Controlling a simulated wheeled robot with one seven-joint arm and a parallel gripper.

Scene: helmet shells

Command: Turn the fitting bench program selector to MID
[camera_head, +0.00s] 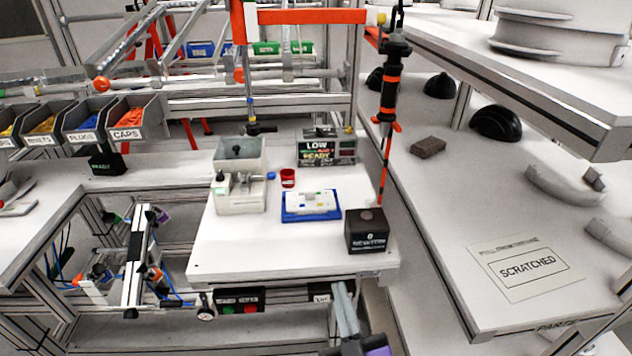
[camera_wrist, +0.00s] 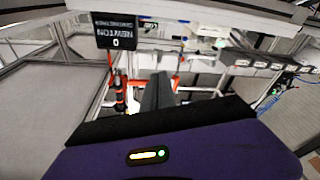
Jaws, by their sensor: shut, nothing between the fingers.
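The fitting bench (camera_head: 235,262) is a white table in the middle of the head view. A display (camera_head: 327,150) at its back reads LOW and READY. A small dark box with a white label (camera_head: 320,291) hangs under the front edge; its front is partly hidden, and I cannot tell a selector knob or its pointer on it. My gripper (camera_head: 343,287) is just right of this box, at the bench's front edge, its grey fingers together and empty. In the wrist view the shut fingers (camera_wrist: 161,76) point away over the purple gripper body.
A black box marked NEWTON (camera_head: 367,232) stands at the bench's front right corner. A panel with green and red buttons (camera_head: 239,300) hangs under the front edge. A blue tray (camera_head: 311,216) lies mid-bench. A shelf with a SCRATCHED sign (camera_head: 527,267) runs along the right.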

